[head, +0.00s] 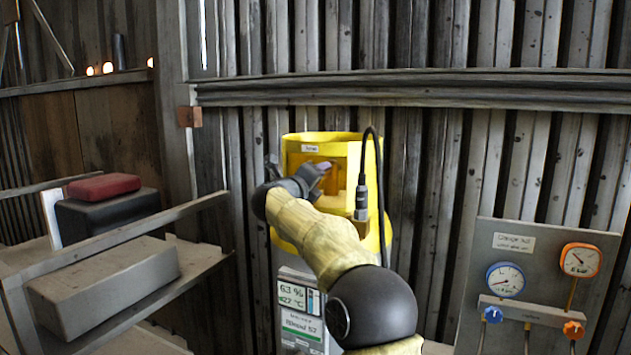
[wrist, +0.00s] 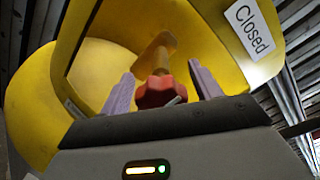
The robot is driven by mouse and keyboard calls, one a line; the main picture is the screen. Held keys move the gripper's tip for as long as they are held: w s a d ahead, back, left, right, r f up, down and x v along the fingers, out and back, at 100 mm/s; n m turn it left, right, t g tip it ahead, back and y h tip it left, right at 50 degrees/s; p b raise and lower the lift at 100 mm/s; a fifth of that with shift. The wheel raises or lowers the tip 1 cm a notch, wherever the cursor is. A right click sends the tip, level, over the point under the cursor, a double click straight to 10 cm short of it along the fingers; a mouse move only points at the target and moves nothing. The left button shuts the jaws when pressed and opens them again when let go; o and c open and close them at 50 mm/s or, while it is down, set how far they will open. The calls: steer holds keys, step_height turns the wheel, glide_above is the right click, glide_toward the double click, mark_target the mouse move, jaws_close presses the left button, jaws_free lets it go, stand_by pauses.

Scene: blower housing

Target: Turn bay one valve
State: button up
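A red valve knob (wrist: 160,92) on a brass-coloured stem sits inside the opening of a yellow housing (wrist: 38,105). A "Closed" label (wrist: 250,28) is on the housing at the upper right of the wrist view. My gripper (wrist: 163,82) is open, with one light purple finger on each side of the knob and visible gaps between. In the head view my gripper (head: 322,168) reaches into the front opening of the yellow housing (head: 330,140), and the knob is hidden there. I cannot read which bay the knob belongs to.
A gauge panel (head: 530,268) with blue (head: 492,314) and orange (head: 573,329) knobs stands at the right. A display box (head: 300,312) is below the housing. A black cable (head: 378,190) loops beside the housing. A shelf (head: 120,325) with boxes is at the left.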

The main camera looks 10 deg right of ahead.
steer(key=shift+s, duration=0.1)
steer(key=b+v, duration=0.4)
steer(key=v, duration=1.3)
steer(key=shift+a+b, duration=0.15)
steer(key=shift+b, duration=0.15)
